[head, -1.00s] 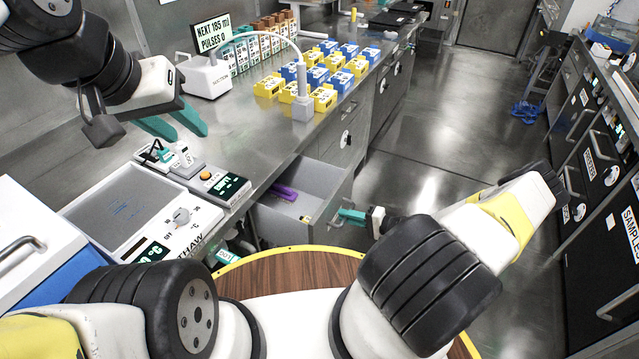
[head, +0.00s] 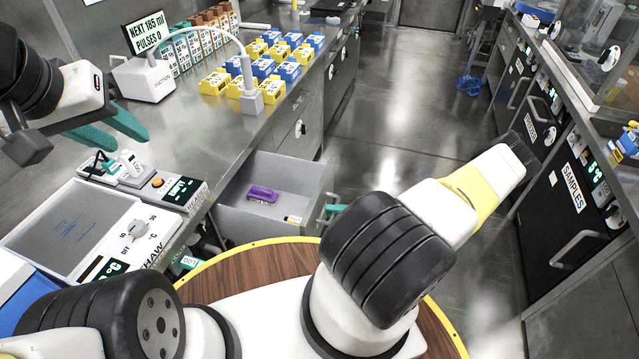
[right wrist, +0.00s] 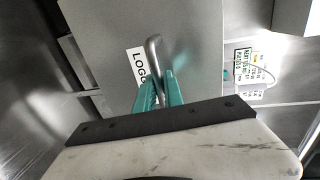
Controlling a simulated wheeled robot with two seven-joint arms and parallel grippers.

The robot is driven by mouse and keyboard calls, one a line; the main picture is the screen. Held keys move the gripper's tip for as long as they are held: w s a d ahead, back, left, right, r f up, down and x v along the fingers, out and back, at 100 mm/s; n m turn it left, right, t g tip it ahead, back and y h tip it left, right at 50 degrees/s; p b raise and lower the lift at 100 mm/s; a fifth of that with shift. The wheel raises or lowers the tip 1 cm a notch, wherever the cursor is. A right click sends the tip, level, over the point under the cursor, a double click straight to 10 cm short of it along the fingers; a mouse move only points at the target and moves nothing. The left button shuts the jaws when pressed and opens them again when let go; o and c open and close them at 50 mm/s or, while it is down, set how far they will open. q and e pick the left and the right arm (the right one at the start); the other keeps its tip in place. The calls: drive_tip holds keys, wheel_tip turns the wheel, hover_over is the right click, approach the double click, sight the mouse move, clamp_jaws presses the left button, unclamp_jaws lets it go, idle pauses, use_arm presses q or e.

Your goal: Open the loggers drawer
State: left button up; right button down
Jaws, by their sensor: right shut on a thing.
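The loggers drawer (head: 285,185) stands pulled out from under the left bench in the head view, with its inside showing. A purple object (head: 262,194) lies in it. In the right wrist view the drawer front (right wrist: 100,45) carries a partly hidden label (right wrist: 137,66) reading "LOGG". My right gripper (right wrist: 160,88) is shut on the drawer's metal bar handle (right wrist: 153,50). In the head view the right gripper (head: 332,210) is mostly hidden behind my arm. My left gripper (head: 130,130) hangs over the bench, its teal fingers apart and empty.
The bench holds a thaw device (head: 75,230), a small white device (head: 125,165), a pump with a display (head: 150,78) and rows of yellow and blue boxes (head: 268,65). A round wooden top (head: 240,275) is close in front of me. The aisle floor (head: 400,120) is clear.

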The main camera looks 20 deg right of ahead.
drive_tip(key=c, duration=1.5)
unclamp_jaws()
drive_tip(key=shift+o, duration=0.2)
drive_tip(key=v, duration=0.7)
drive_tip(key=shift+s+d, duration=0.25)
drive_tip(key=shift+d, duration=0.05)
drive_tip(key=shift+r, duration=0.1)
drive_tip(key=w+a+r+n+g+h, duration=0.1)
drive_tip(key=a+r+n+g+h, duration=0.15)
drive_tip(key=r, duration=0.75)
drive_tip(key=w+a+r+n+g+h, duration=0.1)
drive_tip(key=a+r+n+g, duration=0.2)
drive_tip(key=r, duration=0.6)
drive_tip(key=w+a+r+n+g+h, duration=0.1)
drive_tip(key=a+r+g+h, duration=0.2)
drive_tip(key=r, duration=0.7)
drive_tip(key=s+a+r+t+h, duration=0.1)
drive_tip(key=s+a+r, duration=0.2)
drive_tip(key=s+r, duration=0.2)
drive_tip(key=s+a+r+n+t+h, duration=0.1)
drive_tip(key=s+a+r+t, duration=0.1)
drive_tip(key=r, duration=0.7)
drive_tip(key=s+a+r+t+h, duration=0.2)
drive_tip(key=s+a+r, duration=0.2)
drive_tip(key=s+r, duration=0.3)
drive_tip(key=shift+s+a, duration=0.25)
drive_tip(key=shift+s, duration=0.1)
